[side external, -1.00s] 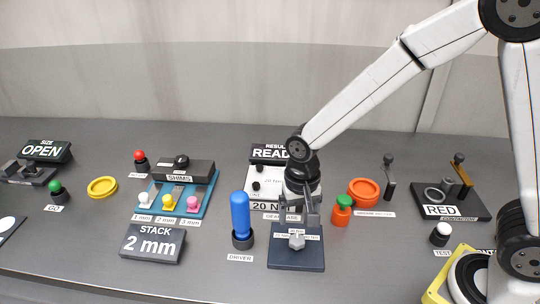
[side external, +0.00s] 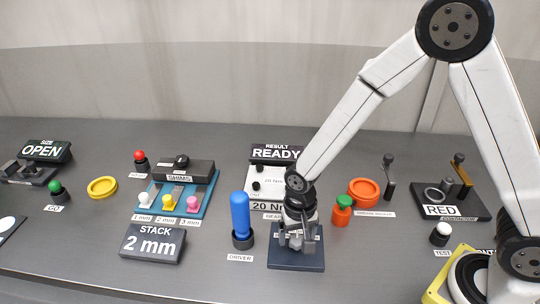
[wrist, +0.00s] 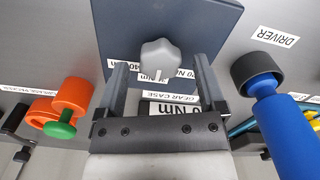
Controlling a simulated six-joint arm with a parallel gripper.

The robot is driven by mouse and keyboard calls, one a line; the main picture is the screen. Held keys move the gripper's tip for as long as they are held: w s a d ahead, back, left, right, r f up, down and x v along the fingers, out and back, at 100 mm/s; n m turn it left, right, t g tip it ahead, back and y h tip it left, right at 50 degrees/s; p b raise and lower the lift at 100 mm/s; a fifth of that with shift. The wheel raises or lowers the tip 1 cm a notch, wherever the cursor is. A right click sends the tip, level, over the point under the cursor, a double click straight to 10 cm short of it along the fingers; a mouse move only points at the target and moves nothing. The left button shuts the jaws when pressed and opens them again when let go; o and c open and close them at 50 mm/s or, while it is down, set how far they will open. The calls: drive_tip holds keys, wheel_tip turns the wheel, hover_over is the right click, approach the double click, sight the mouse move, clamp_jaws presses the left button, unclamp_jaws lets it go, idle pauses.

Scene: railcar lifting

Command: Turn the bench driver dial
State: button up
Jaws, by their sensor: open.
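The bench driver dial is a light grey lobed knob (wrist: 160,58) on a dark blue plate (wrist: 112,22). The plate also shows in the side view (side external: 297,263), where my gripper mostly hides the dial. My gripper (side external: 299,244) points down, low over the plate. In the wrist view my gripper (wrist: 160,72) is open, one finger on each side of the dial. Gaps show between the dial and both fingers. Printed torque labels on the plate are partly covered by the dial and a finger.
A blue-handled driver (side external: 240,218) stands upright just left of the plate. An orange bottle with a green top (side external: 342,211) stands to the right, near an orange ring-shaped dish (side external: 363,191). Behind are a READY sign (side external: 276,152) and a gear case panel.

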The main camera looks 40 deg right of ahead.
drive_tip(key=shift+f, duration=0.25)
drive_tip(key=shift+c, duration=0.3)
clamp_jaws()
drive_tip(key=shift+n, duration=0.5)
drive_tip(key=n, duration=0.9)
drive_tip(key=shift+a, duration=0.1)
